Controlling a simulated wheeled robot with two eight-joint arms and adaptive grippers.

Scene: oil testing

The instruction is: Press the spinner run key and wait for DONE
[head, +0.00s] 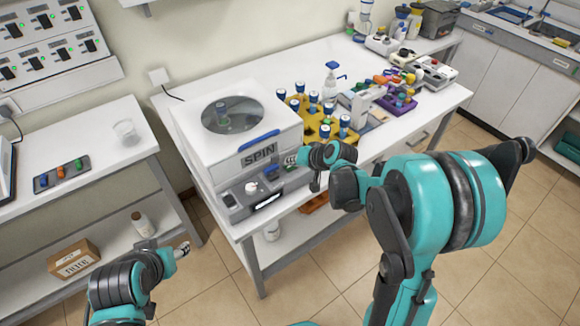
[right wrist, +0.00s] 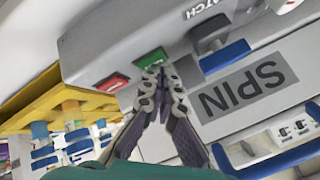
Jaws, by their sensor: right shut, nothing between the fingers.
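The white spinner (head: 200,140) stands at the near left of the bench, with a round window in its closed lid and a label reading SPIN. In the right wrist view its front panel (right wrist: 130,30) has a green key (right wrist: 152,58) and a red key (right wrist: 112,82). My right gripper (right wrist: 160,72) is shut and empty, its fingertips at the green key; I cannot tell whether they touch or press it. It also shows at the spinner's front in the head view (head: 289,158). I can read no DONE. My left gripper (head: 183,249) is low at left, its fingers too small to judge.
A yellow rack (head: 318,130) with several blue-capped tubes stands just right of the spinner. A side table (head: 90,190) is at left.

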